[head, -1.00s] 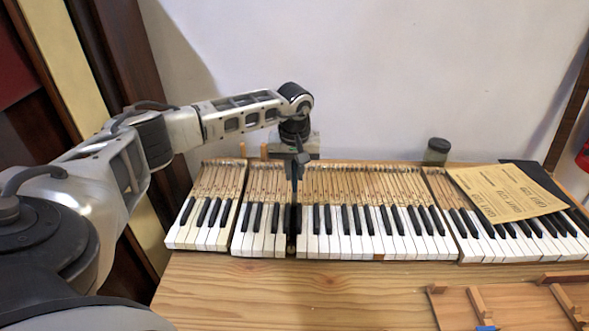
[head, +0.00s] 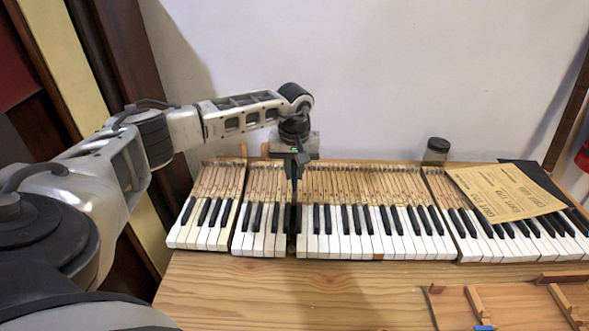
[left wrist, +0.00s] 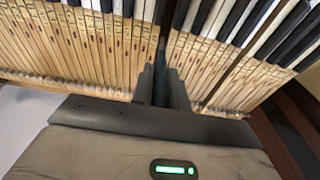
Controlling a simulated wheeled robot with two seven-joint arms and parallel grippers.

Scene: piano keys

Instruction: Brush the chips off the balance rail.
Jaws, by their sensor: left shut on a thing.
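My left gripper (head: 295,165) points down over the back of the key sticks, above a narrow dark gap (head: 292,222) in the row of piano keys. It is shut on a slim dark tool, perhaps a brush; its tip is hard to make out. In the left wrist view the two fingers (left wrist: 161,88) close around this thin dark tool (left wrist: 161,58), which lies in line with the gap between the wooden key sticks. The balance rail and any chips on it are hidden or too small to tell. My right gripper is not in view.
Piano keys (head: 345,245) stand along both sides of the gap. A small dark jar (head: 437,150) stands behind them. A tan printed sheet (head: 505,192) lies over the right keys. Wooden pieces (head: 478,300) lie at the front right. The front tabletop (head: 270,295) is clear.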

